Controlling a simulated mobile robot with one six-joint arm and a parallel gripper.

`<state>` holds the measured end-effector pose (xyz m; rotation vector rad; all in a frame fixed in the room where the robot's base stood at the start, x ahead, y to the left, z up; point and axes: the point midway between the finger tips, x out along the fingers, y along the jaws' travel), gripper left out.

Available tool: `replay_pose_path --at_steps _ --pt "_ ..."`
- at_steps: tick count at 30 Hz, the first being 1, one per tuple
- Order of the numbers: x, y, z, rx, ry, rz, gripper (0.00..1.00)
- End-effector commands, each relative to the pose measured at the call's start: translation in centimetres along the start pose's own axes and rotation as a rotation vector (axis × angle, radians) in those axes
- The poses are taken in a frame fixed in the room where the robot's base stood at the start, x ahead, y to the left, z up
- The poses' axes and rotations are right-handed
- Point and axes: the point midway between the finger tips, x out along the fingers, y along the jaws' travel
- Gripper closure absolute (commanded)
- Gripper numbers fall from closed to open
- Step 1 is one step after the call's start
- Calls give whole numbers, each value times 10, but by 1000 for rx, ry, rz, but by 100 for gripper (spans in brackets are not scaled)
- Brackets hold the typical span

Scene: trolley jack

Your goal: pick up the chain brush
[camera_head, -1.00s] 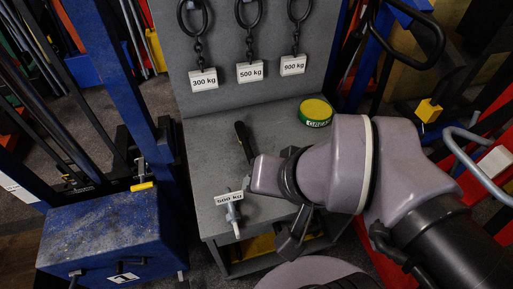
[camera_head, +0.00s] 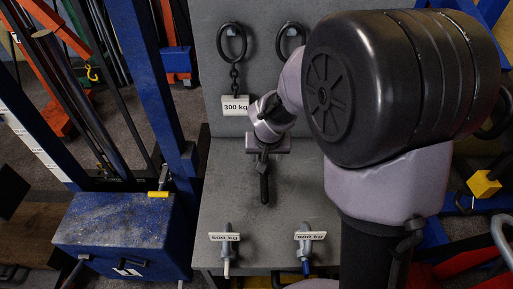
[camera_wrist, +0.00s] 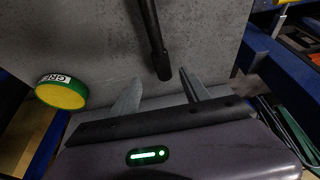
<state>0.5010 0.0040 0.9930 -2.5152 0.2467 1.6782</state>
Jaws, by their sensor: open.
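The chain brush, a long dark tool, lies on the grey bench; in the head view part of it (camera_head: 264,186) shows just below my gripper (camera_head: 264,152), and the rest is hidden behind the gripper. In the wrist view the brush (camera_wrist: 150,35) runs down from the top edge, and its near end reaches the gap between the fingertips of my gripper (camera_wrist: 158,84). The two fingers stand apart, one on each side of that end, with nothing held. I cannot tell how high the fingertips are above the bench.
A green and yellow tin (camera_wrist: 62,92) stands on the bench, left in the wrist view. A back panel carries hanging chains, one with a 300 kg tag (camera_head: 235,107). Labelled hooks, one marked 500 kg (camera_head: 225,238), line the front edge. A blue machine (camera_head: 125,235) stands left.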

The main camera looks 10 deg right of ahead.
Motion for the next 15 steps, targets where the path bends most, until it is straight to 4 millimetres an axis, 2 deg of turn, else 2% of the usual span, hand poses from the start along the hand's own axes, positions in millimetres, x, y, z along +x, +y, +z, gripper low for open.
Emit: replay_pose_path --at_steps 1,3,6,11,15 --pt "21 0 4 0 -4 1 45" --pt "38 0 3 0 -3 1 45" --pt "55 0 2 -1 -1 0 45" --pt "67 -1 2 0 -1 0 45" --pt "94 -4 6 -1 -1 0 45"
